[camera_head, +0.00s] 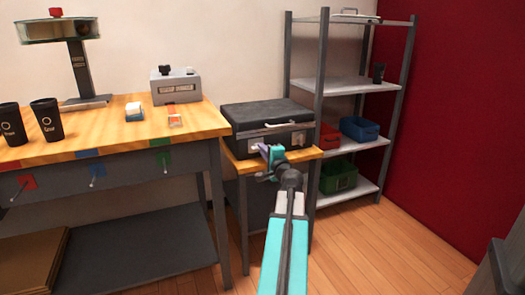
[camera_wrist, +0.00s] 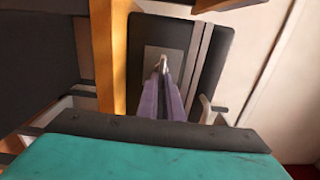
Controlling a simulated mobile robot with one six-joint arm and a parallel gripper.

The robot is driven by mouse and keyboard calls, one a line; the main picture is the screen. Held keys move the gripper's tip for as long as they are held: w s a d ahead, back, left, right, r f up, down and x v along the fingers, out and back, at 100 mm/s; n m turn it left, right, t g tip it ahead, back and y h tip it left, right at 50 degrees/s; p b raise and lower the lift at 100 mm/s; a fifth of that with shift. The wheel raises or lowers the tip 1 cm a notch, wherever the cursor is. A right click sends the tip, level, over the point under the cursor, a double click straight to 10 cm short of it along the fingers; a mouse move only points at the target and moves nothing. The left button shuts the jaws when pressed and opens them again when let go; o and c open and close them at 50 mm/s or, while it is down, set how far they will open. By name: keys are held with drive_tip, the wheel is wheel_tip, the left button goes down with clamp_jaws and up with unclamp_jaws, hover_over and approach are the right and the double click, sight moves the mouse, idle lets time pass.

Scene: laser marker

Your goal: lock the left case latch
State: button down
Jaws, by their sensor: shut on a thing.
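The dark case (camera_head: 262,111) sits closed on a small wooden-topped table, its front with a pale handle (camera_head: 282,124) toward me. My gripper (camera_head: 264,150) is at the left part of the case front and covers the left latch in the head view. In the wrist view, my gripper's purple fingers (camera_wrist: 163,80) are shut on the small pale left latch (camera_wrist: 163,62), in front of a grey plate on the case (camera_wrist: 180,37). The fingers hide most of the latch, so its exact position is unclear.
A workbench (camera_head: 100,145) with black cups and devices stands to the left. A metal shelf (camera_head: 350,84) with red, blue and green bins stands right of and behind the case. The wooden floor (camera_head: 400,245) at right is clear.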

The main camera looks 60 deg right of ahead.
drive_tip(key=c, duration=2)
unclamp_jaws()
drive_tip(key=shift+w+a+r, duration=0.1)
drive_tip(key=shift+w+r, duration=0.05)
drive_tip(key=shift+w, duration=0.05)
drive_tip(key=shift+o, duration=0.4)
drive_tip(key=shift+f, duration=0.2)
drive_tip(key=shift+s, duration=0.15)
